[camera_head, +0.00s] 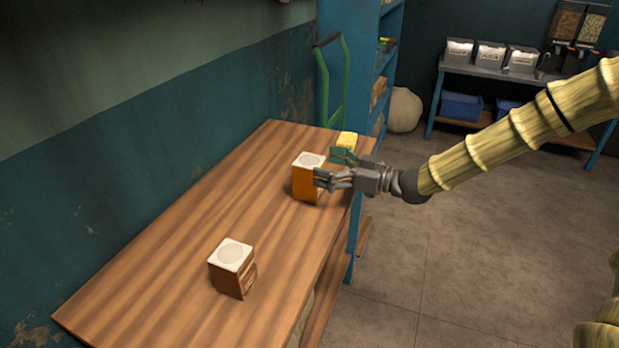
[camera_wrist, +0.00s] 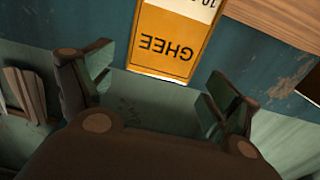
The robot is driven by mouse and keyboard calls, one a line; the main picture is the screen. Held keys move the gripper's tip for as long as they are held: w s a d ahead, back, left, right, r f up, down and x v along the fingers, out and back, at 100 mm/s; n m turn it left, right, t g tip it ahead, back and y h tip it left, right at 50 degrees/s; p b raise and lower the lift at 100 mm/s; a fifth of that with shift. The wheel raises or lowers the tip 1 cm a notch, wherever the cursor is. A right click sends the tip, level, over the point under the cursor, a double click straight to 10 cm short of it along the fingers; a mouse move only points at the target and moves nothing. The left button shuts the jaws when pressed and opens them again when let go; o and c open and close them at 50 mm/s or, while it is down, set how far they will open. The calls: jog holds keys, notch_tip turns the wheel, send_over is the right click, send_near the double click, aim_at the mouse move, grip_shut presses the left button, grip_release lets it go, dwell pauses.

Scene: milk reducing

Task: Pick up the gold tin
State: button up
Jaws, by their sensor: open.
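The gold tin (camera_head: 305,184) is an orange-gold box with a white top, standing upright on the wooden table near its right edge. In the wrist view, a gold face lettered GHEE (camera_wrist: 172,42) shows upside down, ahead of and between the spread fingers; it appears to be this tin. My gripper (camera_head: 334,168) is open and empty, just right of the tin in the head view, fingers pointing left towards it. The fingers (camera_wrist: 158,95) overlap the tin's right side in the head view; I cannot tell whether they touch it.
A brown box with a white top (camera_head: 233,268) stands nearer on the table (camera_head: 175,265). A yellow item (camera_head: 347,139) stands close behind my gripper. A blue shelf (camera_head: 350,75) and green hand-truck frame (camera_head: 343,85) rise beyond the table's far end. The table's left part is clear.

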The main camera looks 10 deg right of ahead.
aim_at(310, 160)
jog(key=shift+p+x, duration=0.35)
jog(key=shift+x, duration=2.1)
jog(key=shift+w+d, duration=0.1)
jog(key=shift+w, duration=0.05)
jog(key=c, duration=1.8)
jog(key=shift+c, duration=0.9)
jog(key=shift+r, duration=0.1)
